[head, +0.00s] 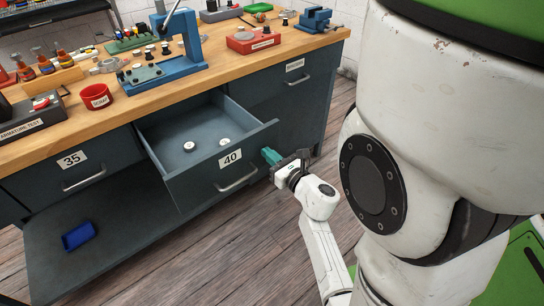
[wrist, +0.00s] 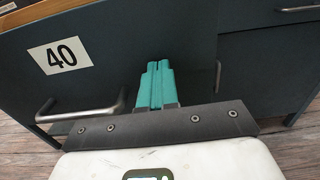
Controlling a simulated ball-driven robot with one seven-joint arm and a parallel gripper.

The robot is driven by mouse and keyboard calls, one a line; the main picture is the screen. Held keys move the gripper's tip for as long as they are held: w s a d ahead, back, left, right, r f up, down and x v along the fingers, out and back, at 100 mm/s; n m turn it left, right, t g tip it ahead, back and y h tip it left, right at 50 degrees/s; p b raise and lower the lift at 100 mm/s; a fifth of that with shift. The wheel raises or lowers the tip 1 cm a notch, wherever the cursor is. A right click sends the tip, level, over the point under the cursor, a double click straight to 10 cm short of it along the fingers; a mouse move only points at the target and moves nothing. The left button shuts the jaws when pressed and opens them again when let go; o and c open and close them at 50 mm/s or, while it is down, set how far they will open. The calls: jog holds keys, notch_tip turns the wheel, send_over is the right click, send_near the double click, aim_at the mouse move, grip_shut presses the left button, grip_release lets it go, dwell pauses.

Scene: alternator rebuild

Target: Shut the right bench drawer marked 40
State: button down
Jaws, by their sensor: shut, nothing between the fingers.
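The grey drawer marked 40 (head: 190,186) stands pulled out from the bench in the head view. Two small round metal parts lie inside it. Its front panel shows the 40 label and a bar handle (head: 236,180). In the wrist view the drawer front (wrist: 110,75) fills much of the picture, with the handle (wrist: 85,112) at the left. My gripper (head: 270,156) is shut with its green fingers at the right end of the drawer front; the fingers (wrist: 156,68) point at the panel, right of the handle. I cannot tell whether they touch it.
The drawer marked 35 (head: 75,172) is shut at the left. A blue bin (head: 78,236) lies on the low shelf below. The wooden benchtop (head: 215,82) holds a blue press, a red cup (head: 96,97) and several tools. Wooden floor (head: 200,262) is clear in front.

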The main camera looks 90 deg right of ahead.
jog(key=b, duration=0.7)
send_over(218, 123)
jog(key=s, duration=0.2)
jog(key=shift+w+a+f, duration=0.1)
jog(key=shift+w+a, duration=0.15)
jog(key=shift+w+d+b, duration=0.3)
jog(key=shift+w+d, duration=0.1)
jog(key=shift+w+r, duration=0.2)
jog(key=shift+r, duration=0.05)
jog(key=shift+a, duration=0.1)
